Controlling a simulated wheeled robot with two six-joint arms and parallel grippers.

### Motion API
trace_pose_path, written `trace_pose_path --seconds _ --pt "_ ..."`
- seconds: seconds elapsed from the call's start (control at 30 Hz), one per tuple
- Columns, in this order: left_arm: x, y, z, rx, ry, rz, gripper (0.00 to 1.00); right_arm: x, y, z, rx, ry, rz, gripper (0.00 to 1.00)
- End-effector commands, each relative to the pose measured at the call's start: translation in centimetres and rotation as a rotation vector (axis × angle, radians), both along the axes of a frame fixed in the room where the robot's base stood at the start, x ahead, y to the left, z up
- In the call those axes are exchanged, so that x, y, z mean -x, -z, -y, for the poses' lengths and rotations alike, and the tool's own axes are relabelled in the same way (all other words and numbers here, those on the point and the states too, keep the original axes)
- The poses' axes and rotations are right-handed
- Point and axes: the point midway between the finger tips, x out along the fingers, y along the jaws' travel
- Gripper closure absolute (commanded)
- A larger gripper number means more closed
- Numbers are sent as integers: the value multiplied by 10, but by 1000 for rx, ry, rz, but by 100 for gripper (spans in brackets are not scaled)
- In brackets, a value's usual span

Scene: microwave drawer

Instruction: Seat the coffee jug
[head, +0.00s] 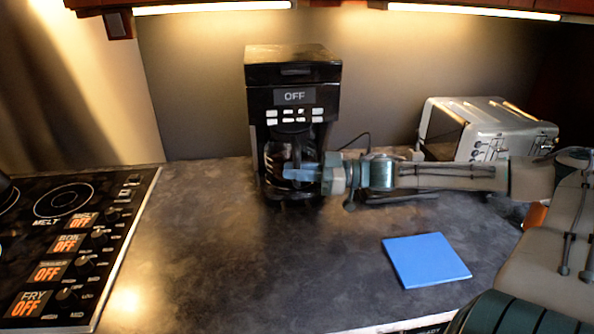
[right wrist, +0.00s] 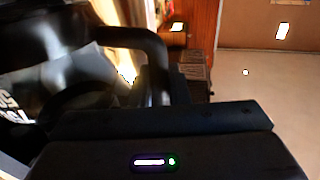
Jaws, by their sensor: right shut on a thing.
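The black coffee maker (head: 294,75) stands at the back of the counter, with a small display reading OFF. The glass coffee jug (head: 278,158) is upright in the coffee maker's lower bay, under the brew head. My right gripper (head: 303,173) reaches in from the right and is shut on the jug at its front, where the handle is. The fingers hide part of the jug and its base, so I cannot tell how fully it sits on the plate. In the right wrist view, the dark jug handle (right wrist: 150,42) shows close up beyond the gripper body. My left gripper is not in view.
A silver toaster (head: 485,130) stands at the back right, behind my right arm. A blue square mat (head: 426,260) lies on the counter at the front right. A black stove (head: 65,240) is on the left. The counter between stove and mat is clear.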

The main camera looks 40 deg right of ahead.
Motion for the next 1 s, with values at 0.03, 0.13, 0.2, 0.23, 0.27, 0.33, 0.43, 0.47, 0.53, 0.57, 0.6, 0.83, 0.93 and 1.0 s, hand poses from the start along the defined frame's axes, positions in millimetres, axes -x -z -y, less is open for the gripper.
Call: trace_pose_path --seconds 0.03,0.13,0.2,0.23,0.27,0.33,0.43,0.47,0.53,0.57,0.6,0.83,0.93,1.0 --pt "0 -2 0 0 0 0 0 0 -3 -1 0 -1 3 100" --pt "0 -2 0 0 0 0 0 0 -2 -1 0 -1 3 100" --pt "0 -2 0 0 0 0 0 0 -2 -1 0 -1 3 100" --pt "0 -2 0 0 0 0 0 0 -2 -1 0 -1 3 100" --pt "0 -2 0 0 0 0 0 0 -2 -1 0 -1 3 100" --pt "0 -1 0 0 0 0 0 0 -2 -1 1 -1 4 100" --pt "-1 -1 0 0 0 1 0 0 -2 -1 1 -1 4 100" --pt "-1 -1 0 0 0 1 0 0 -2 -1 1 -1 4 100" --pt "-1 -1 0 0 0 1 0 0 -2 -1 1 -1 4 100" --pt "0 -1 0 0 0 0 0 0 -2 -1 1 -1 4 100" --pt "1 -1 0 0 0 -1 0 0 -1 -1 1 -1 4 100" --pt "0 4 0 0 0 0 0 0 4 -1 1 -1 4 100" --pt "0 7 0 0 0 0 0 1 7 -1 1 -1 4 100" --pt "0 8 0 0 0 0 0 1 8 -1 1 -1 4 100"
